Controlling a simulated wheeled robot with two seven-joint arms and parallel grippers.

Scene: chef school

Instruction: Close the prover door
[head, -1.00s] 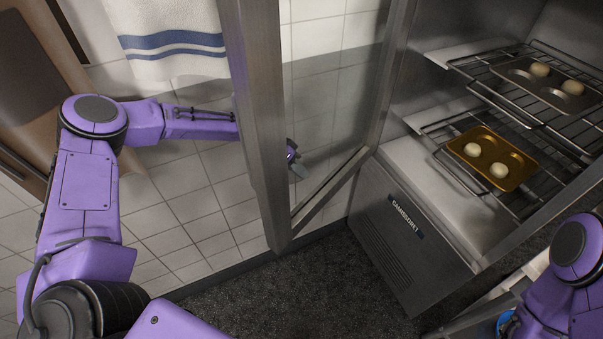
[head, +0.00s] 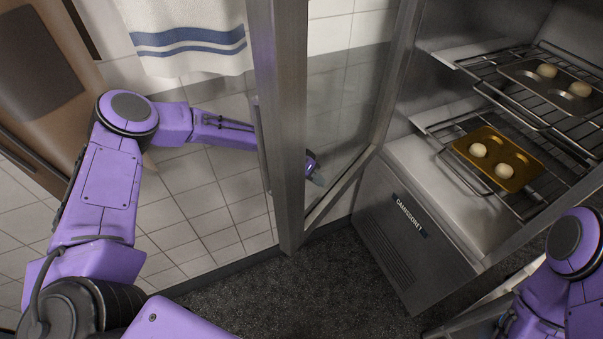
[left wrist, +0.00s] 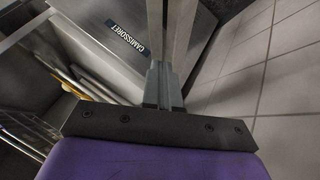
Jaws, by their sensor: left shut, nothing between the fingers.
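The prover door (head: 280,120) is a glass pane in a steel frame and stands open, swung out to the left of the prover (head: 410,245). My left arm passes behind the door's free-edge upright. My left gripper (head: 315,170) shows through the glass on the far side of the door, fingers shut and empty. In the left wrist view its shut fingers (left wrist: 165,85) point toward the steel prover front. Contact between gripper and door is hard to tell. My right arm is at the lower right; its gripper is not clearly seen.
Inside the prover, a gold tray (head: 525,158) and a darker tray (head: 520,70) with dough balls sit on wire racks. A white towel with blue stripes (head: 188,40) hangs behind the door. Dark floor (head: 300,300) in front of the prover looks clear.

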